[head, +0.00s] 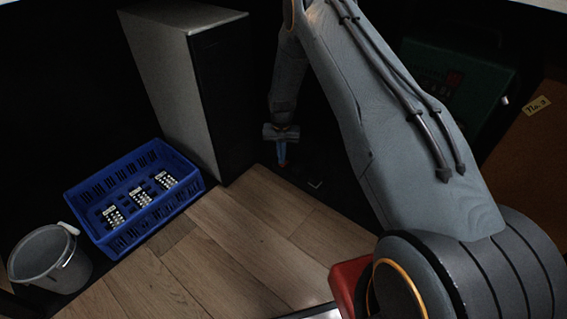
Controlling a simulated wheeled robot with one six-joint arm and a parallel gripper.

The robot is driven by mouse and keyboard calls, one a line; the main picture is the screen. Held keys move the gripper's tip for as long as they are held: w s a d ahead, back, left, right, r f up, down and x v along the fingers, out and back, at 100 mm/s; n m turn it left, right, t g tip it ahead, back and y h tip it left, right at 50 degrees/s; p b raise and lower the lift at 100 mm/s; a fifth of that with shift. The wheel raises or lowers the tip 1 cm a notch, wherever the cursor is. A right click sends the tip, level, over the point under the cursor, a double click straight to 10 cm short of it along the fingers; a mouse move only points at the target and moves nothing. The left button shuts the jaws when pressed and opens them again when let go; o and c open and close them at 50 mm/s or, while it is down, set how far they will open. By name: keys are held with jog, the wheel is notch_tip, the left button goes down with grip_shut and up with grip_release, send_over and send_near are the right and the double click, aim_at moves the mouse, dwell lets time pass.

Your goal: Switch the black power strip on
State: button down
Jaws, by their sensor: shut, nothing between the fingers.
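My gripper (282,165) points down beside the dark front of a tall grey cabinet, past the far edge of the wooden floor boards. Its bluish fingers are together, with nothing seen between them. I cannot make out the black power strip for sure, as the area around and below the fingertips is very dark. A small pale mark (315,184) shows in that dark area, just right of and below the fingertips. I cannot tell whether it belongs to the strip, or whether the fingers touch anything.
The grey cabinet (170,75) stands left of my gripper. A blue crate (190,196) with several remote-like items and a grey bucket (38,262) stand at the left. A green case (465,85) and a brown panel (530,150) are at the right. The wooden floor (235,245) is clear.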

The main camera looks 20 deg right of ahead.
jog(key=shift+f, duration=0.35)
jog(key=shift+r, duration=0.1)
dwell(0.3)
notch_tip(320, 180, up, 7)
jog(key=p, duration=0.4)
dwell(0.4)
